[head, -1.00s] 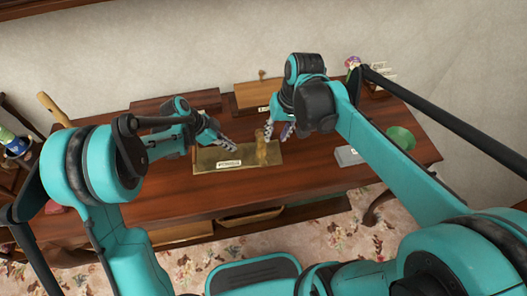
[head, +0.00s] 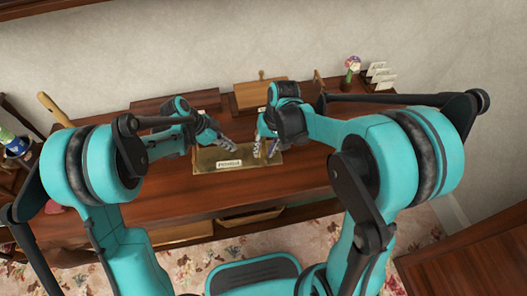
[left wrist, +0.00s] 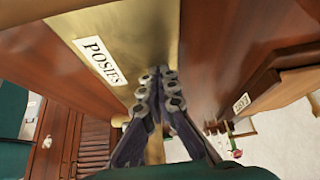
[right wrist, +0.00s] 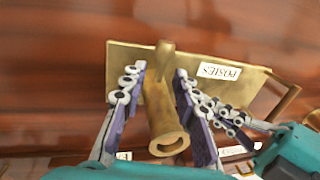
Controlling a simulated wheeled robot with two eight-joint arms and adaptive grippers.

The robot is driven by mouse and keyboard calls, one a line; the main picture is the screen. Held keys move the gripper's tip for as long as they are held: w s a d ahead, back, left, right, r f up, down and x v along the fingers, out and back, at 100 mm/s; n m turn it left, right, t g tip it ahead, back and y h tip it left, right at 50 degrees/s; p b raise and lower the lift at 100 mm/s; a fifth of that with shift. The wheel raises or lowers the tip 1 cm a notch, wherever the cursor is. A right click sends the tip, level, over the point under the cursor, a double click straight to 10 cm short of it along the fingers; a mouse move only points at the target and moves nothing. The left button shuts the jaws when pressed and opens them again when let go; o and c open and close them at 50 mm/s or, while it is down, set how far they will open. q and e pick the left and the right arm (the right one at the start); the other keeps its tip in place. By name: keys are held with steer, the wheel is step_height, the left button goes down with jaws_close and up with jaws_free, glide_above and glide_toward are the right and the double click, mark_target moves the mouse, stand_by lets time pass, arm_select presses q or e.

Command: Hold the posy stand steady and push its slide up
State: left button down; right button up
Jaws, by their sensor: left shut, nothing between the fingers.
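The posy stand is a brass plate (head: 205,160) with a POSIES label, lying on the wooden desk; its plate also shows in the right wrist view (right wrist: 125,65) and left wrist view (left wrist: 150,40). An upright brass tube (right wrist: 161,112), open at its end, stands on it. My right gripper (right wrist: 160,72) is open, one finger on each side of the tube; I cannot tell whether they touch it. In the head view my right gripper (head: 265,150) largely hides the tube. My left gripper (left wrist: 160,72) is shut and empty beside the label; in the head view it is left of the tube (head: 230,145).
Wooden boxes (head: 262,93) stand at the desk's back. A small flower figure (head: 351,70) and white cards (head: 380,75) are at the back right. A bare strip of desk (head: 170,205) lies in front of the stand.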

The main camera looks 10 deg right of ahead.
arm_select(q)
steer(key=shift+f, duration=0.1)
arm_select(e)
steer(key=shift+a+f, duration=0.15)
steer(key=shift+f, duration=0.5)
jaws_close()
steer(key=shift+r, duration=1.75)
jaws_free()
